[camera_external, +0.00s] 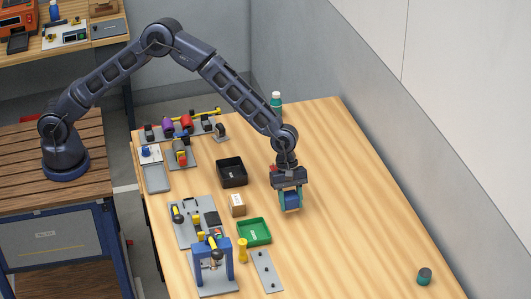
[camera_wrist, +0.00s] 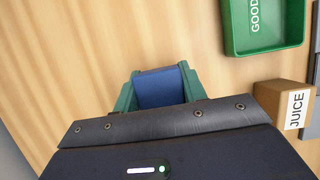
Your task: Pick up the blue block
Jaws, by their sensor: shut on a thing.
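The blue block (camera_external: 291,198) is between the fingers of my gripper (camera_external: 291,205) in the external view, over the right-middle part of the wooden table (camera_external: 345,180). In the wrist view the blue block (camera_wrist: 160,88) fills the space between the two green fingers of my gripper (camera_wrist: 159,84), with a finger against each side. My gripper is shut on the block and points down. I cannot tell whether the block's underside touches the table.
A green tray marked GOOD (camera_wrist: 262,25) and a cardboard box marked JUICE (camera_wrist: 285,103) are close by. A black bin (camera_external: 231,172) is to the left, and a blue press (camera_external: 212,262) at the front. A dark green cylinder (camera_external: 424,276) stands front right. The table's right side is mostly clear.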

